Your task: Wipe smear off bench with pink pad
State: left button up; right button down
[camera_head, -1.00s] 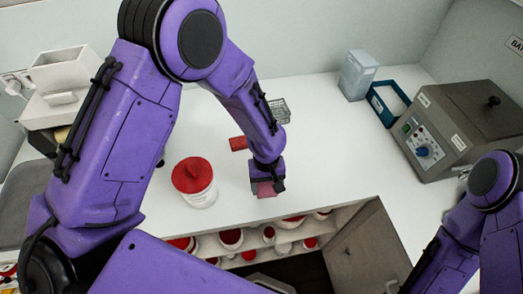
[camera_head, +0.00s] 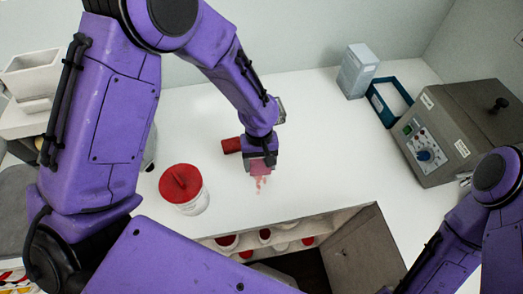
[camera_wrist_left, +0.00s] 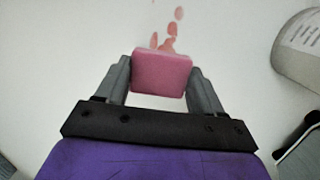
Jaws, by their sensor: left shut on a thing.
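My left gripper (camera_head: 261,160) is shut on the pink pad (camera_head: 260,169) over the white bench (camera_head: 330,150). In the left wrist view the pad (camera_wrist_left: 161,73) sits between the two grey fingers. A reddish, blotchy smear (camera_head: 258,184) lies on the bench just in front of the pad. In the left wrist view the smear (camera_wrist_left: 168,38) runs from the pad's edge toward the top. I cannot tell whether the pad touches the bench. My right arm enters at the lower right, and its gripper is out of view.
A white tub with a red lid (camera_head: 183,188) stands left of the smear. A red cylinder (camera_head: 231,145) lies by the gripper. A blue frame (camera_head: 390,100), a pale box (camera_head: 358,70) and a grey machine (camera_head: 450,130) stand at right. Open shelves with jars are below the front edge.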

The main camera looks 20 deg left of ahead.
pick_arm(q)
jog(key=shift+s+a+r, duration=0.1)
jog(key=shift+s+r, duration=0.05)
jog(key=shift+r, duration=0.35)
jog(key=shift+s+r, duration=0.15)
jog(key=shift+r, duration=0.35)
jog(key=shift+w+a+r, duration=0.1)
jog(key=shift+w+r, duration=0.05)
jog(key=shift+r, duration=0.35)
jog(key=shift+w+a+r, duration=0.1)
jog(key=shift+r, duration=0.35)
jog(key=shift+s+d+r, duration=0.2)
jog(key=shift+r, duration=0.55)
jog(key=shift+w, duration=0.1)
